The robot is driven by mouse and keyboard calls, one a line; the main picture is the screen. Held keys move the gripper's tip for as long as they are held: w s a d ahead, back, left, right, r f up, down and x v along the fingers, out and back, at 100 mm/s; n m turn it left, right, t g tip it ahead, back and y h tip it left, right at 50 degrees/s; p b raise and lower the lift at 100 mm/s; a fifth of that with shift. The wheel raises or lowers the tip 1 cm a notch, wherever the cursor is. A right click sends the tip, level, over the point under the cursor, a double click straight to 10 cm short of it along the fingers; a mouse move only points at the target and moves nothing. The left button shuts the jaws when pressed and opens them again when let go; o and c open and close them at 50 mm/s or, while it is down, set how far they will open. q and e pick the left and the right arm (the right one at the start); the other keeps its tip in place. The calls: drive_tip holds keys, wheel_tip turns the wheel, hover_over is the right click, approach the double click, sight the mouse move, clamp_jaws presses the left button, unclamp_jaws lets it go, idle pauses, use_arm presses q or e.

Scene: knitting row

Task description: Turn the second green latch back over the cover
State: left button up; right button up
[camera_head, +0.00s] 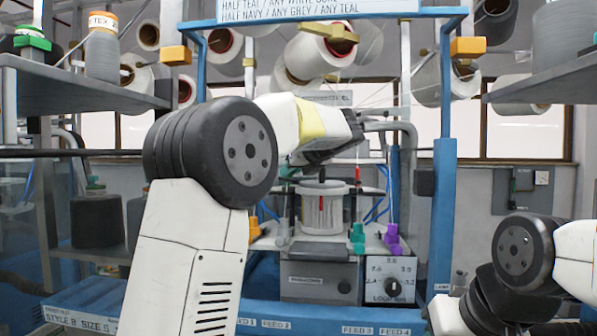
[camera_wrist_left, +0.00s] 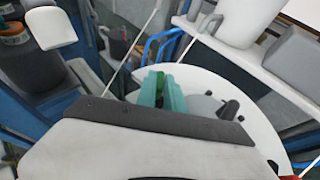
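My left arm reaches over the knitting machine, and my left gripper (camera_head: 322,156) is a dark shape above the round white cylinder unit (camera_head: 322,213). Its fingertips are not clear, and I see nothing held. A green latch (camera_head: 357,236) stands at the right of the cylinder, beside a purple one (camera_head: 393,239). In the left wrist view a teal-green latch (camera_wrist_left: 171,92) stands at the edge of a round white plate (camera_wrist_left: 225,88), partly hidden by a dark edge. I cannot tell which latch it is. My right gripper is out of view.
A blue frame post (camera_head: 444,200) stands at the right of the machine. A grey box with a dial (camera_head: 391,280) sits at the front right. Shelves with yarn cones (camera_head: 102,50) flank both sides. Threads run down near the latch in the wrist view.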

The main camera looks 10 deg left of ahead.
use_arm(q)
clamp_jaws()
drive_tip(key=shift+w+d+n+g+y, duration=0.15)
drive_tip(key=shift+n+g+y, duration=0.45)
drive_tip(key=shift+n+y, duration=0.2)
drive_tip(key=shift+n+g+y, duration=0.5)
drive_tip(key=shift+n+g, duration=0.1)
drive_tip(key=shift+n, duration=0.1)
drive_tip(key=o, duration=0.6)
unclamp_jaws()
drive_tip(key=shift+c, duration=0.2)
drive_tip(key=shift+v, duration=3.95)
